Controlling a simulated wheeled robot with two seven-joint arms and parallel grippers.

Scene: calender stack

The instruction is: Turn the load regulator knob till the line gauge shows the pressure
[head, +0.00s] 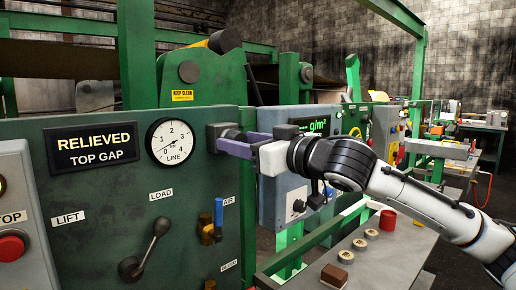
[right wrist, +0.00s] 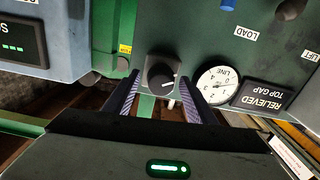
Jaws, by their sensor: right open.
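The load regulator knob (right wrist: 160,74) is black and round with a white pointer line, on a grey block (head: 217,132) on the green panel. My right gripper (head: 229,142) is at the knob from the right. In the right wrist view its two fingers (right wrist: 160,82) stand open on either side of the knob, with a gap showing at each side. The line gauge (head: 171,141) is a white round dial left of the knob, marked up to 4; its needle points to the lower left, near the low end. My left gripper is not in view.
A sign (head: 95,147) reads RELIEVED TOP GAP. Below the gauge are a black lever (head: 145,249) under LOAD and a blue-handled valve (head: 218,219) near AIR. A grey box with a red button (head: 11,247) is far left. A g/m² display (head: 311,126) sits behind my right gripper.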

